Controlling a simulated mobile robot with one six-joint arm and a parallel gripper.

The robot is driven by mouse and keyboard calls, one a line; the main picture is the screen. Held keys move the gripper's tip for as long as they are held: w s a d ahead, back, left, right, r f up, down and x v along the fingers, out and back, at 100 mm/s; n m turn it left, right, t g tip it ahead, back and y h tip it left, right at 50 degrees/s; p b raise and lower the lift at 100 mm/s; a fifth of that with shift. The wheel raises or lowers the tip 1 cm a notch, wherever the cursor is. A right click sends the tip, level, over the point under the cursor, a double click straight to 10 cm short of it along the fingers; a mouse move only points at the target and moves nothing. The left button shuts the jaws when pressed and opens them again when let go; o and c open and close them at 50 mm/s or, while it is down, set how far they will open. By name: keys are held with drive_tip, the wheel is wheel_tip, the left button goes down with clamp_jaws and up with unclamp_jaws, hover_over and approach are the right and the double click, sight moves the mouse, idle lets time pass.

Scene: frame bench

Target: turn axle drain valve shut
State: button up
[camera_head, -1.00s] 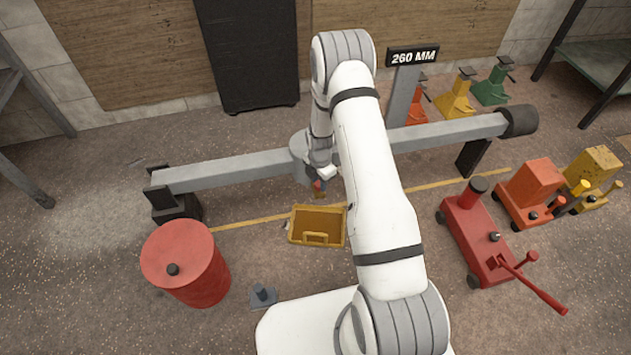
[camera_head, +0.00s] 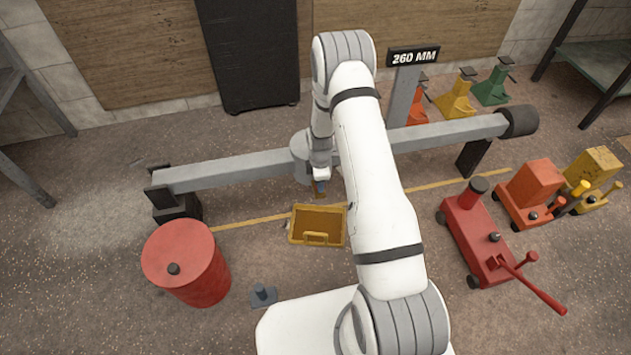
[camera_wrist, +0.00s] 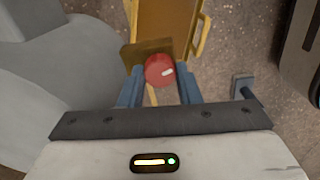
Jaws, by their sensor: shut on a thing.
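The drain valve's round red knob (camera_wrist: 160,70) carries a short white mark, slightly tilted from level in the wrist view. My gripper (camera_wrist: 160,88) is shut on the knob, with one blue finger on each side. A brass plate (camera_wrist: 136,54) shows behind the knob. In the head view my gripper (camera_head: 320,187) is at the underside of the grey axle housing (camera_head: 300,150), and the knob is hidden there. The grey axle beam (camera_head: 235,170) runs across behind my arm. The housing also fills the left of the wrist view (camera_wrist: 45,80).
A yellow drain tray (camera_head: 331,216) lies on the floor just below the housing. A red drum (camera_head: 180,250) stands at left. A red floor jack (camera_head: 478,235) is at right, beside an orange jack (camera_head: 530,185). A small grey block (camera_head: 263,296) lies in front.

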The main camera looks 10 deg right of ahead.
drive_tip(key=m, duration=0.4)
drive_tip(key=shift+w+d+r+m, duration=0.1)
drive_tip(key=shift+d+m, duration=0.05)
drive_tip(key=shift+m, duration=2.35)
drive_tip(key=o, duration=1)
wheel_tip(320, 180, up, 8)
drive_tip(key=p, duration=0.2)
drive_tip(key=shift+p, duration=0.4)
